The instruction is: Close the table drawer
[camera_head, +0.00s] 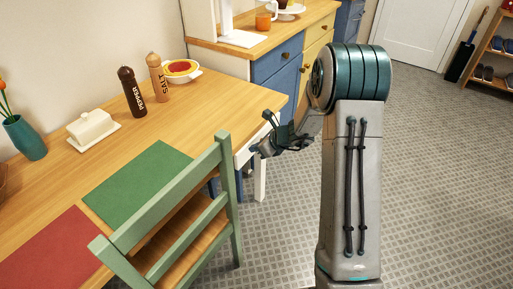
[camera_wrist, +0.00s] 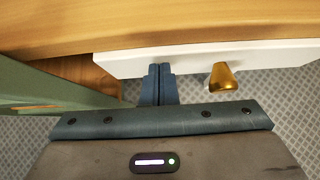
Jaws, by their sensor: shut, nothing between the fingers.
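The wooden table (camera_head: 215,105) has a white drawer (camera_head: 246,152) under its near right edge, partly hidden by the chair and my gripper. In the wrist view the white drawer front (camera_wrist: 280,54) runs below the wooden tabletop edge, with a brass knob (camera_wrist: 222,77) on it. How far the drawer stands out is hard to tell. My gripper (camera_head: 262,147) is shut and empty at the drawer front. In the wrist view its blue fingertips (camera_wrist: 158,70) are together, left of the knob, at or touching the drawer front; exact contact is unclear.
A green chair (camera_head: 180,215) stands close to the left of my gripper; it also shows at the left of the wrist view (camera_wrist: 40,88). Pepper and salt mills, a butter dish (camera_head: 93,128) and a bowl stand on the table. Blue cabinets (camera_head: 278,70) are behind.

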